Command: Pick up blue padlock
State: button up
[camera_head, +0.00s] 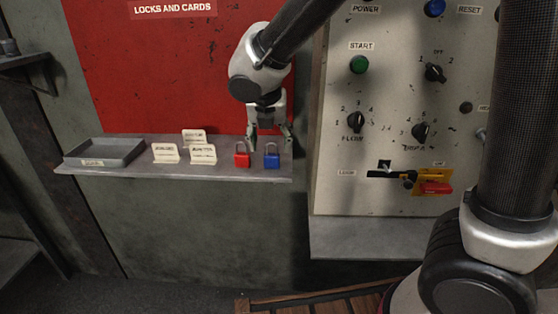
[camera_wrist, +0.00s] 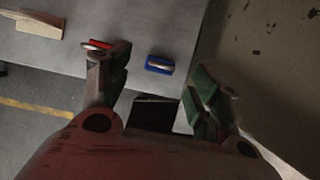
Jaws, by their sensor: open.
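The blue padlock (camera_head: 272,158) stands upright near the right end of the grey shelf (camera_head: 230,173), shackle up. In the wrist view the blue padlock (camera_wrist: 159,64) lies between and just beyond my two fingers. My gripper (camera_head: 269,138) is open and empty, with its fingertips just above and behind the padlock. It also shows in the wrist view (camera_wrist: 162,80), with one finger near the red padlock (camera_wrist: 97,45) and the other off the shelf's edge. The red padlock (camera_head: 242,157) stands just left of the blue one.
White cards (camera_head: 203,153) and a grey tray (camera_head: 104,151) sit further left on the shelf. The red board (camera_head: 170,70) is behind.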

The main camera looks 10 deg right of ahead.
aim_at(272, 154)
jog(key=x, duration=0.6)
jog(key=shift+d+f, duration=0.1)
jog(key=shift+f, duration=0.1)
jog(key=c, duration=1.1)
